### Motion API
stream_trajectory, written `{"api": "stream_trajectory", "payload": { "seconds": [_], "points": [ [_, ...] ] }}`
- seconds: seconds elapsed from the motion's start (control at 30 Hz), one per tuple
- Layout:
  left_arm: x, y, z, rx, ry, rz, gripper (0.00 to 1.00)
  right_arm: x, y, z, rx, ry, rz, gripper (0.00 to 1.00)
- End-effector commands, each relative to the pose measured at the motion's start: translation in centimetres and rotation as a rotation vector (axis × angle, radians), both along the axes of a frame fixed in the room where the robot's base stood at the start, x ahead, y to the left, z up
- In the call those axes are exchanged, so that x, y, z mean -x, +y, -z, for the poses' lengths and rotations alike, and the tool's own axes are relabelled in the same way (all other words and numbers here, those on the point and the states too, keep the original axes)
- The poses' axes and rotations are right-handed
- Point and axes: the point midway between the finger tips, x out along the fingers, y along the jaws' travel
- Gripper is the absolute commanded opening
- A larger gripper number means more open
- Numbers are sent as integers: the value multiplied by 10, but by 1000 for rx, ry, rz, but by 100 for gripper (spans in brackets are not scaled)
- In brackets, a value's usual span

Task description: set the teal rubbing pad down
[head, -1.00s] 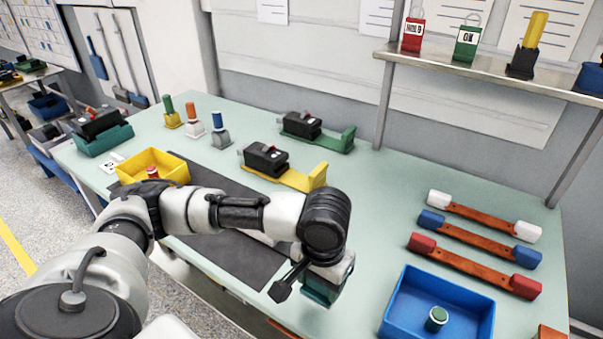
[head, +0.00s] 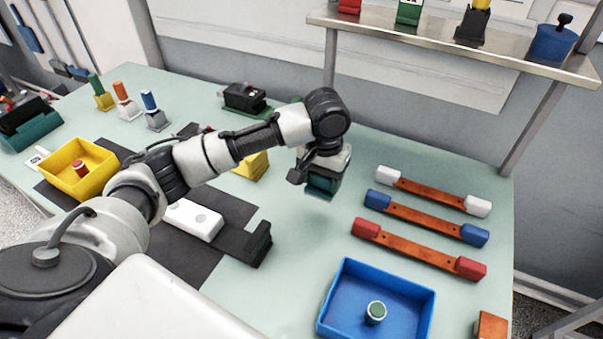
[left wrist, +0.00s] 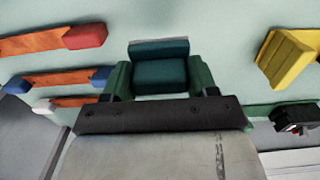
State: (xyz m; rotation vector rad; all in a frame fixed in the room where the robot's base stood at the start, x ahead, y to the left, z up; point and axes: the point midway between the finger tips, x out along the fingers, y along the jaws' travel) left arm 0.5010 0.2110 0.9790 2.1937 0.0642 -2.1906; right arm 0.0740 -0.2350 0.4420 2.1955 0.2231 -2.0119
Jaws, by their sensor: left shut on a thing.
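The dark teal rubbing pad (left wrist: 158,72) sits between the two green fingers of my left gripper (left wrist: 158,82) in the left wrist view. The gripper is shut on it. In the head view my left gripper (head: 322,178) points down over the bench, left of the rack of handled bars, with the teal pad (head: 320,188) at its lower end. The pad appears held above the pale green tabletop (head: 300,235); the exact gap is hard to tell. My right gripper is not in view.
Bars with white, blue and red ends (head: 425,213) lie to the right. A blue bin (head: 345,285) with a green-topped cylinder is in front. A white and black device (head: 215,228) lies on the dark mat. A yellow block (head: 252,165) is partly behind my arm. Bare tabletop lies below the gripper.

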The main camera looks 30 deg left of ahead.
Motion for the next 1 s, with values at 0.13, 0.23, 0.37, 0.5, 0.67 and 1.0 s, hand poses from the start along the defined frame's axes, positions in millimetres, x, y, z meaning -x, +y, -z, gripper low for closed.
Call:
{"api": "stream_trajectory", "payload": {
  "seconds": [0.13,0.23,0.37,0.5,0.67,1.0],
  "points": [
    [-20,28,20,-2,3,-5,36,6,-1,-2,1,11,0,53],
    [-29,41,29,0,1,-3,36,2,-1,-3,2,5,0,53],
    [-36,50,36,0,-1,-1,36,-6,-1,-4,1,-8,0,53],
    [-36,52,49,-1,1,1,36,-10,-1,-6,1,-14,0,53],
    [-36,51,72,0,0,1,36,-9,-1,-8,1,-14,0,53],
    [-36,51,78,0,-1,2,36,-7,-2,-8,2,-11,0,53]
  ]
}}
